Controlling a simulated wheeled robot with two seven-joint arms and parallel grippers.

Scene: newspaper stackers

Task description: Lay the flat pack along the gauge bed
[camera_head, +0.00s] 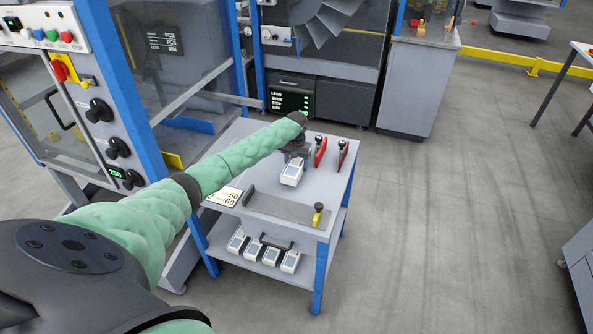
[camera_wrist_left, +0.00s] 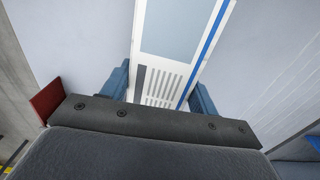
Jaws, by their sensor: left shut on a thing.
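The flat pack (camera_head: 291,174), white with a grey panel, is at my left gripper (camera_head: 295,160) over the small table. In the left wrist view the pack (camera_wrist_left: 175,75) shows a pale blue-grey panel, a blue stripe and rows of slots. It sits between the two blue fingers of my left gripper (camera_wrist_left: 160,95), which is shut on it. The gauge bed (camera_head: 285,208) appears to be the grey strip along the table's front, with a dark upright stop at its left end and a yellow-topped knob (camera_head: 318,212) at its right. I cannot tell whether the pack touches the tabletop. My right gripper is out of view.
Two red pieces with dark tops (camera_head: 320,150) stand on the table (camera_head: 263,172) right of the gripper. A number card (camera_head: 223,196) lies at its left edge. The lower shelf (camera_head: 235,262) holds several similar white packs (camera_head: 290,262). A machine (camera_head: 190,60) stands left; open floor lies right.

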